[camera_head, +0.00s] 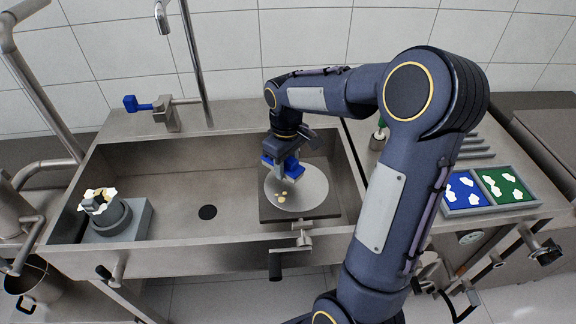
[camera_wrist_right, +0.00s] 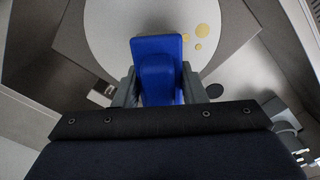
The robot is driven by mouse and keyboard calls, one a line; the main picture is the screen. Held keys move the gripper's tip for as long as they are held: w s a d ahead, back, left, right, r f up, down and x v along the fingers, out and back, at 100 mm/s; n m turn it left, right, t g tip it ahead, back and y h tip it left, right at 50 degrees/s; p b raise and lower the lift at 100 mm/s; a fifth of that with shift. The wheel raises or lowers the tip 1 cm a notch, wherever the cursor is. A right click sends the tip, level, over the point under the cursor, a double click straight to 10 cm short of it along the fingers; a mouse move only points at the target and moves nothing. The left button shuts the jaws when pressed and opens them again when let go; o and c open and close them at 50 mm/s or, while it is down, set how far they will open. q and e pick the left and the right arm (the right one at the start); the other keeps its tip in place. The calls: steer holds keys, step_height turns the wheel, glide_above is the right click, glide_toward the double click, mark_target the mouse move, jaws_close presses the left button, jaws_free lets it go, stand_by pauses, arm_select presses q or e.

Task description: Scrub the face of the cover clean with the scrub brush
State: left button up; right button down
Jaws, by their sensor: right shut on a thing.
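The cover (camera_head: 312,187) is a round pale-grey disc lying on a dark square stand at the right end of the sink. The scrub brush (camera_head: 290,166) has a blue body and pale bristles. My right gripper (camera_head: 283,159) is shut on it from above, and the brush is at the cover's upper left part. I cannot tell whether the bristles touch the face. In the right wrist view the blue brush (camera_wrist_right: 157,70) sits between both fingers. My left gripper is not in view.
The steel sink (camera_head: 180,160) has a dark drain (camera_head: 207,212) and a tap (camera_head: 190,60) behind it. A grey part with whitish residue (camera_head: 108,210) stands at the sink's left. A tray with blue and green halves (camera_head: 488,208) lies on the right counter. The sink's middle is clear.

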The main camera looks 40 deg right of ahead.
steer(key=r+p, duration=0.1)
steer(key=r, duration=0.1)
steer(key=r+p, duration=0.1)
steer(key=r, duration=0.1)
steer(key=shift+w+a+p, duration=0.15)
steer(key=shift+a+p, duration=0.05)
steer(key=shift+p, duration=0.1)
steer(key=shift+d+r, duration=0.15)
steer(key=shift+r, duration=0.05)
steer(key=shift+f, duration=0.1)
